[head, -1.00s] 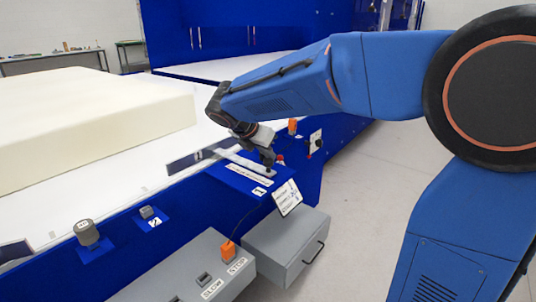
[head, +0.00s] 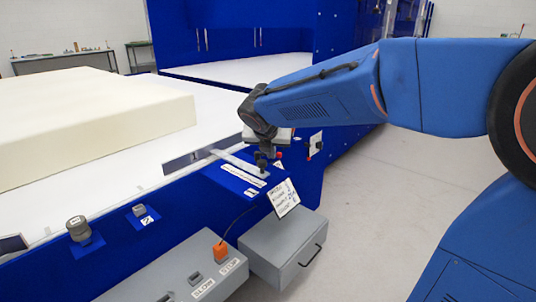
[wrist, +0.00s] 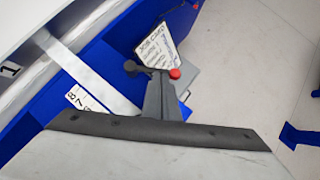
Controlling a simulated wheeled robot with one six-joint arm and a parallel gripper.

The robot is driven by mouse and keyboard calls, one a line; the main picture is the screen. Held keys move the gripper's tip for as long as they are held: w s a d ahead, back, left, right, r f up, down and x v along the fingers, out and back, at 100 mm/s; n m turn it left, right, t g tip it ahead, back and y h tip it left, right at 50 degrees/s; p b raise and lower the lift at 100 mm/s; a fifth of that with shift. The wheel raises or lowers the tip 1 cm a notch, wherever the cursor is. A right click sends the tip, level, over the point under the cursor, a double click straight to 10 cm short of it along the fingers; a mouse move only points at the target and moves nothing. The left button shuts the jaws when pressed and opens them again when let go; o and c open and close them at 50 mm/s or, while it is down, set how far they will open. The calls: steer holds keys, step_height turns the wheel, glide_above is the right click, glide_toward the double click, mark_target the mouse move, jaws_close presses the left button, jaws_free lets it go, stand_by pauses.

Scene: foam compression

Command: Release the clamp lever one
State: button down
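My gripper (head: 262,166) points down at the right end of the blue bench edge, by the plate with the "1" label (head: 250,192). In the wrist view my gripper (wrist: 160,80) shows as dark narrow fingers in front of a red knob and a small dark rounded end (wrist: 131,66). I cannot tell which of these belongs to clamp lever one, as the gripper hides most of that spot. Whether the fingers touch anything, and whether they are open or shut, is not clear.
A pale metal strip (head: 235,160) runs beside the gripper. A small white card (head: 284,197) leans below it. A grey control box (head: 175,272) and a grey drawer (head: 282,245) stand in front. A large cream foam block (head: 90,115) lies on the white table.

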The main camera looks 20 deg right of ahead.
steer(key=shift+w+d+n+y, duration=0.15)
steer(key=shift+d+n+y, duration=0.15)
steer(key=shift+n, duration=0.2)
steer(key=shift+w+d, duration=0.65)
steer(key=shift+w, duration=0.3)
steer(key=shift+w+d, duration=0.6)
steer(key=shift+w, duration=0.45)
steer(key=shift+a+r, duration=0.1)
steer(key=shift+r, duration=0.05)
